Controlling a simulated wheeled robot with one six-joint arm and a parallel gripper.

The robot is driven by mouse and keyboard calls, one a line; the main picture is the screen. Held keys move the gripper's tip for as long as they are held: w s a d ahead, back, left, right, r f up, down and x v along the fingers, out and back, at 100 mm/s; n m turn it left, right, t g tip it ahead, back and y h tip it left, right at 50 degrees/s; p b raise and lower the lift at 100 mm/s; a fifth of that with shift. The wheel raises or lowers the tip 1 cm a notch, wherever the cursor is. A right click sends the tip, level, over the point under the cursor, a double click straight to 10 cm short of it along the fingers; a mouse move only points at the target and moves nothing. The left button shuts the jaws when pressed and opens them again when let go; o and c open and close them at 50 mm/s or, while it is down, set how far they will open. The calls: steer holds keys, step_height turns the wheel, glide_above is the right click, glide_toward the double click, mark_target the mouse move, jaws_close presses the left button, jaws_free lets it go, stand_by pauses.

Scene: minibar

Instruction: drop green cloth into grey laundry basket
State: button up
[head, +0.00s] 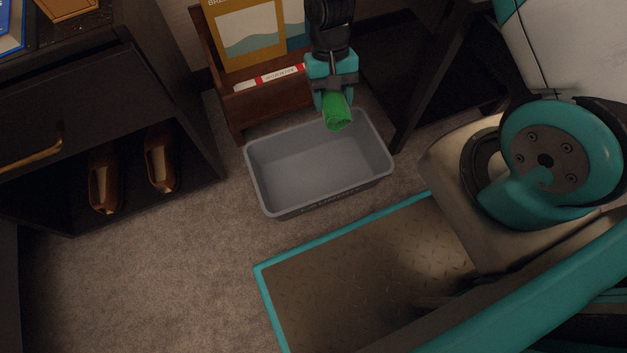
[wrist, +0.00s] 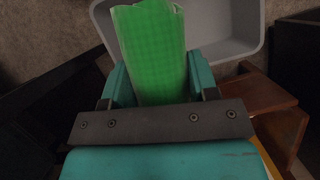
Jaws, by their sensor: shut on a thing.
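The green cloth (head: 337,112) looks like a short rolled bundle. My gripper (head: 333,95) is shut on it, and the cloth sticks out past the fingers. In the wrist view the cloth (wrist: 152,50) stands between the two teal fingers. The grey laundry basket (head: 317,162) is an open rectangular bin on the carpet, and it looks empty. In the head view the cloth overlaps the basket's far rim, toward its right side. The wrist view shows part of the basket (wrist: 225,25) beyond the cloth. The cloth's exact height above the rim is hard to tell.
A wooden magazine rack (head: 232,105) with magazines stands just behind the basket. A dark cabinet (head: 85,115) with brown shoes (head: 160,160) on its lower shelf is at left. Dark furniture legs (head: 425,85) are at right. Carpet (head: 160,270) is clear at front left.

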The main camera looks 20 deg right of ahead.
step_height(320, 180, down, 15)
steer(key=s+a+b, duration=0.1)
steer(key=s+b, duration=0.1)
steer(key=b, duration=1)
steer(key=shift+a+m, duration=0.35)
steer(key=shift+m, duration=0.05)
steer(key=o, duration=1)
steer(key=shift+r, duration=0.1)
steer(key=p+v, duration=0.3)
steer(key=v, duration=0.2)
steer(key=p+v, duration=0.4)
steer(key=v, duration=0.2)
steer(key=p+v, duration=0.3)
steer(key=v, duration=0.3)
steer(key=shift+d+r+p, duration=0.15)
steer(key=shift+d+p, duration=0.1)
steer(key=shift+p, duration=0.05)
